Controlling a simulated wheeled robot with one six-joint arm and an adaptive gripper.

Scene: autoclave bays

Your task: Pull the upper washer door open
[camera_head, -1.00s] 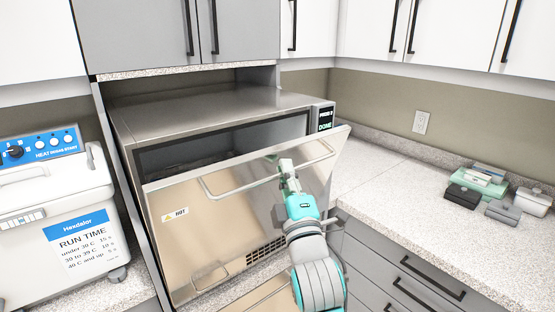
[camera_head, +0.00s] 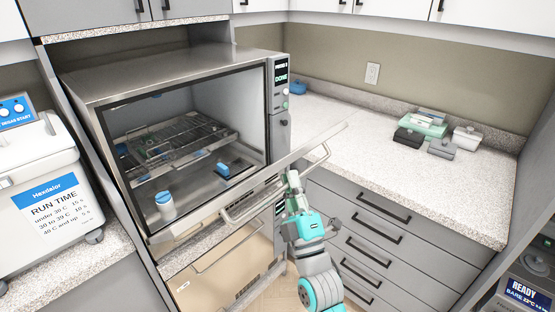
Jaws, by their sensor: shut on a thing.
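The upper washer (camera_head: 185,75) is a steel unit with its front open. Its door (camera_head: 318,138) is hinged along the bottom and tilted well out toward me, seen nearly edge-on. My gripper (camera_head: 291,180) is shut on the door's long bar handle (camera_head: 262,200), near the right part of the bar. The fingertips are small and partly hidden by the handle. Inside the chamber I see a wire rack (camera_head: 180,143), a white jar with a blue lid (camera_head: 165,205) and a small blue-topped item (camera_head: 223,170). The washer display (camera_head: 282,75) reads DONE.
A lower washer door (camera_head: 225,275) with its own handle is shut below. A white machine labelled Hexdalor (camera_head: 45,185) stands at left. Drawers with black handles (camera_head: 378,230) are close at right. The counter (camera_head: 400,175) above them is mostly clear, with several small boxes (camera_head: 425,130) at the back.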

